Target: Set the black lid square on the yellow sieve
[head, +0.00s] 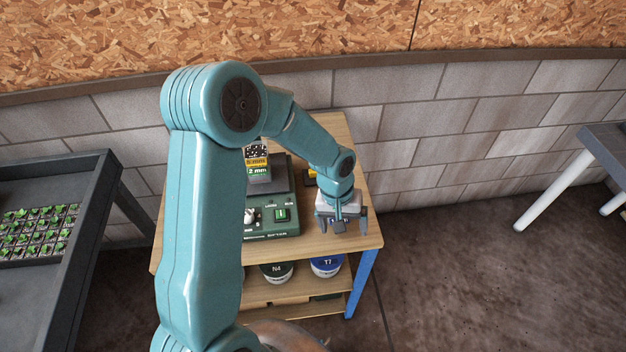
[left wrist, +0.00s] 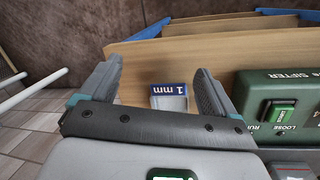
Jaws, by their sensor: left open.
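The yellow sieve (head: 257,162), marked 5 mm, sits on a green 2 mm sieve (head: 258,172) on the sifter; my left arm partly hides this stack. Its top looks speckled black and white. I cannot clearly pick out the black lid; a small dark and yellow thing (head: 310,178) shows behind my arm, too hidden to name. My left gripper (head: 342,227) is over the table's right front part, right of the sifter. In the left wrist view it is open (left wrist: 160,80), with a blue-labelled 1 mm piece (left wrist: 169,97) seen between its fingers, not gripped. My right gripper is not in view.
The green sifter (head: 272,220) stands on the wooden table (head: 360,236); it also shows in the left wrist view (left wrist: 285,85). Tubs N4 (head: 277,271) and T7 (head: 326,266) stand on the shelf below. A seedling bench (head: 85,170) is at left, another table (head: 606,145) at right.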

